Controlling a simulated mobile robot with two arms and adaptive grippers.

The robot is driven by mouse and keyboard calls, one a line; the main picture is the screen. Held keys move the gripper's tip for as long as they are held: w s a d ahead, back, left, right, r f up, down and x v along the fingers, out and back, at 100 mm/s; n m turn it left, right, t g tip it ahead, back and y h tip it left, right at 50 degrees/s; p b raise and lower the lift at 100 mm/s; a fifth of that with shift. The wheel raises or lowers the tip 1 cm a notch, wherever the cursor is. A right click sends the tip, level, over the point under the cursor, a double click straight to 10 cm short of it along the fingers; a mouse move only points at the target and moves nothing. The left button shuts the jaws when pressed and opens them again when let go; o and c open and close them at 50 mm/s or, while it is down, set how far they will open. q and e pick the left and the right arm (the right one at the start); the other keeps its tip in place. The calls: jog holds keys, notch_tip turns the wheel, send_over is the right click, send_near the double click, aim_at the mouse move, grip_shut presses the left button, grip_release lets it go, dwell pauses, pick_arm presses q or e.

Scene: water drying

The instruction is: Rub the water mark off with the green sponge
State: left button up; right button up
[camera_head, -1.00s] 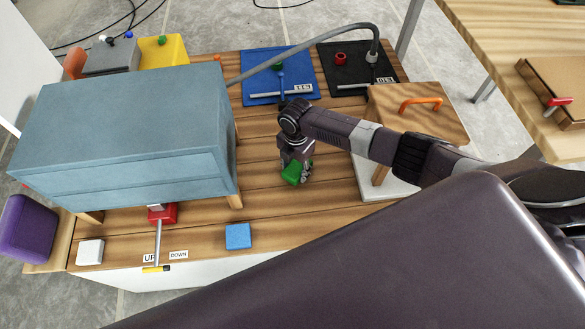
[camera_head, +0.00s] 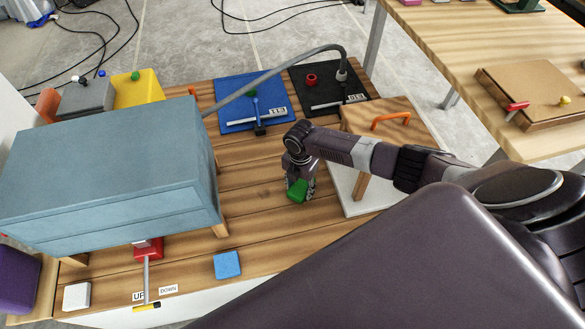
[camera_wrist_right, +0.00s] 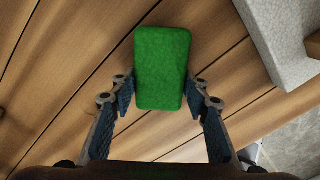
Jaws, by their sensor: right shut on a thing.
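The green sponge (camera_head: 298,191) is held by my right gripper (camera_head: 303,186) over the middle of the wooden plank table. In the right wrist view, the green sponge (camera_wrist_right: 162,68) sits between the two fingers of the right gripper (camera_wrist_right: 160,95), its far end reaching past the fingertips. I cannot tell whether its underside touches the wood. No water mark stands out clearly; a faint darker spot (camera_head: 265,192) shows on the planks left of the sponge, and I cannot tell if it is the mark. My left gripper is not in view.
A large blue-grey box (camera_head: 95,170) on legs stands left of the gripper. A small wooden stand (camera_head: 395,118) with an orange handle is close on the right. Blue (camera_head: 228,110) and black (camera_head: 300,75) mats lie behind. A blue sponge (camera_head: 227,265) lies near the front edge.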

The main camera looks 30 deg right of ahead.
jog(key=shift+a, duration=0.1)
jog(key=shift+w+r, duration=0.1)
jog(key=shift+r, duration=0.05)
jog(key=shift+r+p, duration=0.25)
jog(key=shift+p, duration=0.1)
notch_tip(320, 180, up, 5)
jog(key=p, duration=0.4)
jog(key=shift+p, duration=0.4)
jog(key=shift+r, duration=0.15)
notch_tip(320, 180, up, 3)
jog(key=p, duration=0.3)
jog(key=shift+r, duration=0.1)
